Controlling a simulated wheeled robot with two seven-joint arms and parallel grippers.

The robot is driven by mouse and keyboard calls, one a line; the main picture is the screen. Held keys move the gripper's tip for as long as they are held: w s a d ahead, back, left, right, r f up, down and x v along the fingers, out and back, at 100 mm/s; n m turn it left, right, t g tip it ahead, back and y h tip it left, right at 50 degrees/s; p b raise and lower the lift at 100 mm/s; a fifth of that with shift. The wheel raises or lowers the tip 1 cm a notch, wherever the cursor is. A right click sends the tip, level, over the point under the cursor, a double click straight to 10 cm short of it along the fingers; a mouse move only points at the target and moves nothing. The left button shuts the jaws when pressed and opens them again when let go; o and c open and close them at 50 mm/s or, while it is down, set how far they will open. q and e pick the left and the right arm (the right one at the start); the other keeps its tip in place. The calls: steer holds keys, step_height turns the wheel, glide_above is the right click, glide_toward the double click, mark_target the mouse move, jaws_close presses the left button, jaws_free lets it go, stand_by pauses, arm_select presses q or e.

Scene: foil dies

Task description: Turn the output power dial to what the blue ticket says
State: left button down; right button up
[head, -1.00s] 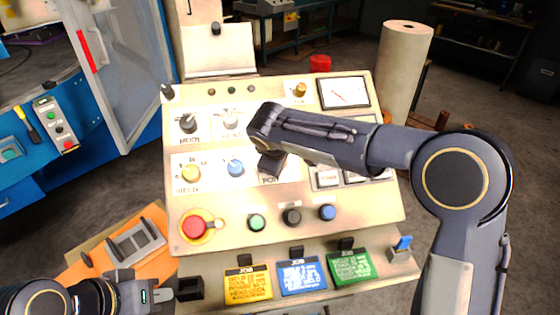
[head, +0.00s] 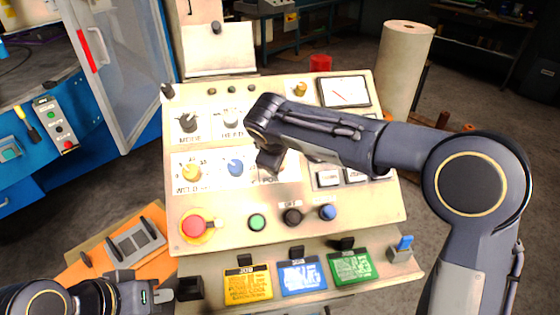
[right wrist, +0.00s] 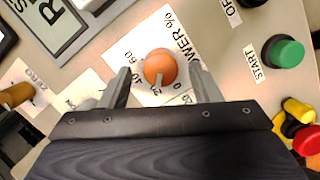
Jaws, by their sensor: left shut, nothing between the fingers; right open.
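The output power dial is an orange round knob (right wrist: 160,67) with a grey pointer mark, on a white plate reading "OWER %" in the right wrist view. My right gripper (right wrist: 160,88) is open, its two fingers on either side of the dial with gaps between. In the head view the right gripper (head: 270,160) covers most of the dial. The blue ticket (head: 302,277) hangs on the panel's lower front between a yellow and a green ticket; its writing is too small to read. My left gripper (head: 163,296) is shut and empty at the lower left.
A blue knob (head: 236,168) and a yellow knob (head: 191,172) sit left of the dial. Below are a red stop button (head: 194,225), a green button (head: 257,222) and other buttons. A meter (head: 344,92) is at the upper right. The yellow ticket (head: 248,284) is near my left gripper.

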steer(key=v, duration=0.5)
steer(key=shift+s+r, duration=0.1)
steer(key=shift+r, duration=0.1)
steer(key=s+d+m+g+y, duration=0.1)
steer(key=s+d+m, duration=0.2)
steer(key=s+d, duration=0.4)
steer(key=s+d+m+g+y, duration=0.1)
steer(key=s+d+m, duration=0.25)
steer(key=d, duration=0.65)
steer(key=s+d+f+m+y, duration=0.1)
steer(key=s+f+m, duration=0.1)
steer(key=s, duration=0.4)
steer(key=s+d+f+m+t+y, duration=0.1)
steer(key=s+f+m, duration=0.2)
steer(key=s, duration=0.3)
steer(key=s+d+f+m, duration=0.2)
steer(key=s+f+m, duration=0.1)
steer(key=s, duration=0.4)
steer(key=shift+f+m+y, duration=0.25)
steer(key=shift+m+y, duration=0.1)
steer(key=shift+y, duration=0.05)
steer(key=shift+d, duration=0.1)
